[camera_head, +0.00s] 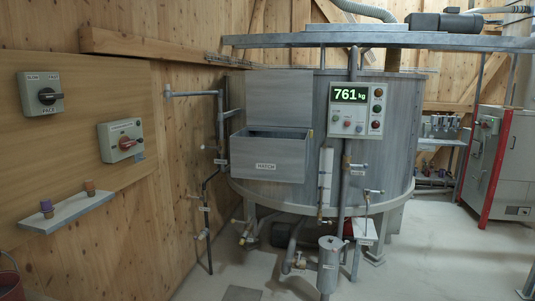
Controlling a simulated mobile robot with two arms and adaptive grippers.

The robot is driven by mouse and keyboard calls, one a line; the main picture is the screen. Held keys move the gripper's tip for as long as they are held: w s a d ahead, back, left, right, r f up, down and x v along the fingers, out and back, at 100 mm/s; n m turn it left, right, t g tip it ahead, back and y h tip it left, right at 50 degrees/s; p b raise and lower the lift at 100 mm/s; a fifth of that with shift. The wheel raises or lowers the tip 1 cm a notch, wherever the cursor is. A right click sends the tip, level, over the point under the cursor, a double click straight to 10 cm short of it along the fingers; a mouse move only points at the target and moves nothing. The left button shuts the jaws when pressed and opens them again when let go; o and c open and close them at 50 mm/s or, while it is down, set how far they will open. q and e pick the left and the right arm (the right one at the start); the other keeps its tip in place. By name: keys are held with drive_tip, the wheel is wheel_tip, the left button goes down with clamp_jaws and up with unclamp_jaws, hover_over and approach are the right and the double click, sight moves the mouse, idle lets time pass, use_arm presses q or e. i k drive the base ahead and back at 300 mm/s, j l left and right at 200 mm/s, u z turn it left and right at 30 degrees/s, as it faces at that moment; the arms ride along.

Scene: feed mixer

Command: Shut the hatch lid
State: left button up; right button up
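The hatch (267,178) is a grey metal box on the front of the large mixer tank, marked "HATCH". Its top is open and the dark inside shows as a narrow strip. The hatch lid (279,97) is a flat grey panel that stands raised at the back of the box, against the tank wall. Neither of my grippers is in view, and nothing is seen touching the lid.
The tank (400,120) carries a display panel (349,108) reading 761 kg, right of the hatch. Pipes and valves (219,120) stand left of the hatch. A small shelf (68,213) juts from the left wooden wall. The floor (430,255) is clear at front right.

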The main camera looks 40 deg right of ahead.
sight(283, 98)
drive_tip(key=l+z, duration=0.15)
drive_tip(key=l, duration=0.3)
drive_tip(key=i+l+z, duration=0.1)
drive_tip(key=l, duration=0.3)
drive_tip(key=i+l+z, duration=0.15)
drive_tip(key=l, duration=0.3)
drive_tip(key=i+l+z, duration=0.1)
drive_tip(key=l, duration=0.3)
drive_tip(key=i+l+z, duration=0.15)
drive_tip(key=l, duration=0.25)
drive_tip(key=i+l+z, duration=0.1)
drive_tip(key=l, duration=0.3)
drive_tip(key=i+l+z, duration=0.15)
drive_tip(key=i+l, duration=0.1)
drive_tip(key=l, duration=0.1)
